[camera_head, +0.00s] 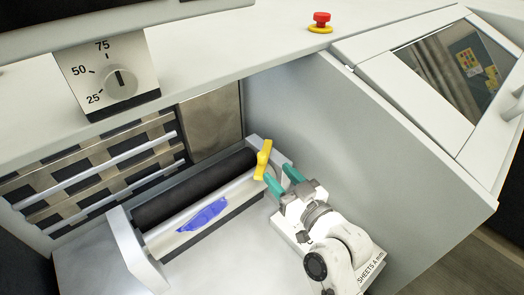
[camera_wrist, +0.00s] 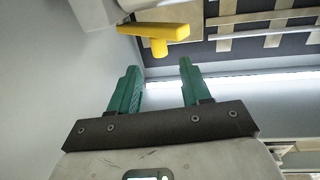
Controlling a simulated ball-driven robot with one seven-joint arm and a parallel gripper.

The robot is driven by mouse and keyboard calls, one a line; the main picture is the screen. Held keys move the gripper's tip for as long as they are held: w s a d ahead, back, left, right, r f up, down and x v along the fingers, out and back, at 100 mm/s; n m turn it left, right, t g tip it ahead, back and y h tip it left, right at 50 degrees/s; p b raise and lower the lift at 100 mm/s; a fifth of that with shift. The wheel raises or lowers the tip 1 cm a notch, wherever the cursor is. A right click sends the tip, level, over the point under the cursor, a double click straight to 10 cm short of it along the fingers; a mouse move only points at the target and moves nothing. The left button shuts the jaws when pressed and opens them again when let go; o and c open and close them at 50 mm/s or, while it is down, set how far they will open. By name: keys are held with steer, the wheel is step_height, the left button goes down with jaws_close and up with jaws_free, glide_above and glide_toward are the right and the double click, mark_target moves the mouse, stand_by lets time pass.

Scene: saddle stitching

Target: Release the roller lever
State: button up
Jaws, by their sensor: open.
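The yellow roller lever (camera_head: 263,160) stands at the right end of the roller unit, on its grey end bracket. In the wrist view the yellow lever (camera_wrist: 155,33) lies across the top, beyond the fingertips, with a short yellow stub under it. My gripper (camera_head: 281,179) has green fingers and is just right of and below the lever in the head view. In the wrist view my gripper (camera_wrist: 158,68) is open, with nothing between the fingers. The fingers look apart from the lever.
A grey side panel (camera_head: 350,140) rises to the right. A dial (camera_head: 118,82) and a red button (camera_head: 321,19) are on the machine above.

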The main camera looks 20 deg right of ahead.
mark_target(265, 159)
steer(key=w, duration=0.2)
steer(key=w+a+p, duration=0.1)
steer(key=w, duration=0.5)
steer(key=shift+w+a, duration=0.2)
steer(key=shift+a, duration=0.1)
jaws_close()
